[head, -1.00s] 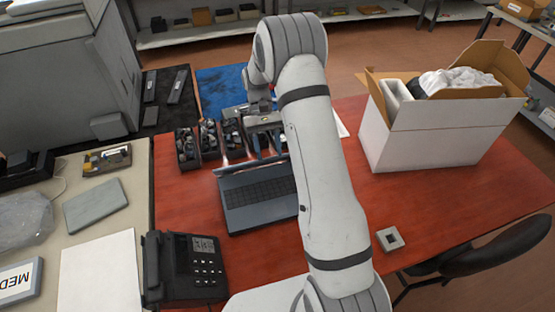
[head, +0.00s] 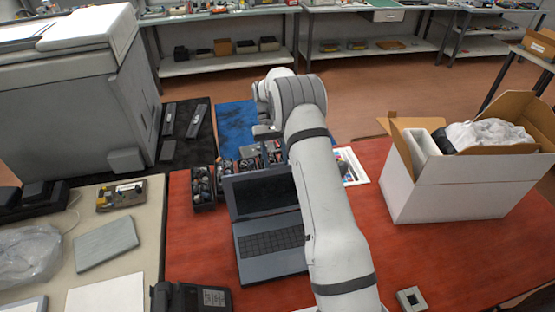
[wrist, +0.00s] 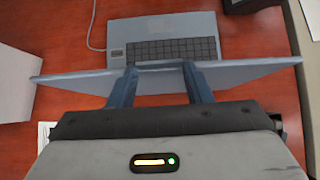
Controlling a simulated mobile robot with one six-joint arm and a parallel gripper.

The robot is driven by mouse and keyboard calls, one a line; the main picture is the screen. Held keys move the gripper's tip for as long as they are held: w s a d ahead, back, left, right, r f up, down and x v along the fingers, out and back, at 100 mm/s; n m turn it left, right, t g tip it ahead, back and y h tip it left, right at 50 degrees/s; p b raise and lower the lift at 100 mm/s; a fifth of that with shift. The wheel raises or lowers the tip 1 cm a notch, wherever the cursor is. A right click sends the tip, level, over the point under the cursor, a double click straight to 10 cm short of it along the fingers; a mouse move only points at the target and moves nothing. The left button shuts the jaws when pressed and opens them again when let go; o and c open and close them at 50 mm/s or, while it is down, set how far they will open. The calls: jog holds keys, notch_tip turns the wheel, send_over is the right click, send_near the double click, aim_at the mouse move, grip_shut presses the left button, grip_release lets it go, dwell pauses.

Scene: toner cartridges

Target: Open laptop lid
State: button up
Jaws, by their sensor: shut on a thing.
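The laptop (head: 270,242) sits on the red table, partly behind my arm in the head view. Its lid (head: 262,192) stands raised at a steep angle behind the keyboard, with the dark screen showing. In the wrist view the laptop's keyboard base (wrist: 168,33) lies beyond the lid (wrist: 235,73), whose edge runs across the picture. My gripper (wrist: 160,72) is shut on the lid's edge, with one finger on each side of the middle. In the head view the gripper is hidden behind my arm and the lid.
Boxes of small parts (head: 203,186) stand just behind the laptop. A black phone (head: 190,298) is at the table's front left. An open white carton (head: 445,180) stands at right. A small grey square block (head: 411,299) lies at front right.

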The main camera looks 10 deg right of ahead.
jog(key=shift+w+f, duration=0.15)
jog(key=shift+f, duration=0.6)
jog(key=o, duration=1.1)
jog(key=shift+c, duration=0.2)
jog(key=o, duration=0.3)
jog(key=shift+w+f, duration=0.1)
jog(key=shift+w, duration=0.25)
jog(key=shift+o, duration=0.2)
jog(key=shift+s+r, duration=0.15)
jog(key=shift+r, duration=0.15)
jog(key=shift+w+r, duration=0.2)
jog(key=shift+w, duration=0.25)
jog(key=p+v, duration=0.2)
jog(key=v, duration=0.4)
jog(key=shift+r, duration=0.25)
